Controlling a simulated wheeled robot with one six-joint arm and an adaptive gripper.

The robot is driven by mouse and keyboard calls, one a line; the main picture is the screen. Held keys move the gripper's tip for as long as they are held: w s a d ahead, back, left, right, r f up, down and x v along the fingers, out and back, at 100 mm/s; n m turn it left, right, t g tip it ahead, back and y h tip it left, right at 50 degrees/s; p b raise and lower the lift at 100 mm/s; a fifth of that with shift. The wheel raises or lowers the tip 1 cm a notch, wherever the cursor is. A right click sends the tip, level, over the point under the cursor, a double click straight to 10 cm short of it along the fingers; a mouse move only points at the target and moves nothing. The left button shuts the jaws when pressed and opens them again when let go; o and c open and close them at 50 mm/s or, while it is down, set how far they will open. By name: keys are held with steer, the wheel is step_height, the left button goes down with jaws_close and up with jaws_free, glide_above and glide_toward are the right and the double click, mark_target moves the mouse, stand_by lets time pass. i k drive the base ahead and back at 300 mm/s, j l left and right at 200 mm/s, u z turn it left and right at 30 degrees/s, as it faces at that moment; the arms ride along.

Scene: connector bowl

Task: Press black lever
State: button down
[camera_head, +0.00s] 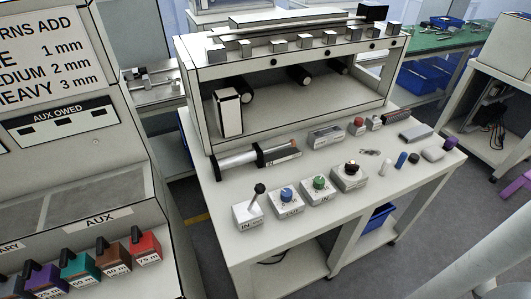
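A lever with a black knob (259,188) stands up from a small white box (247,214) marked "IN" at the front left of the white workbench (300,240). The lever leans a little to the right. To its right, in a row, are white boxes with a blue knob (287,194), a green knob (319,182) and a dark knob (351,167). My gripper is not in view, and nothing touches the lever.
A raised shelf unit (195,115) stands at the back of the bench. Loose small parts (400,160) lie at the right. A cabinet with coloured blocks (146,247) stands at the left.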

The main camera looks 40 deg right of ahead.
mark_target(260, 188)
steer(key=k+l, duration=0.7)
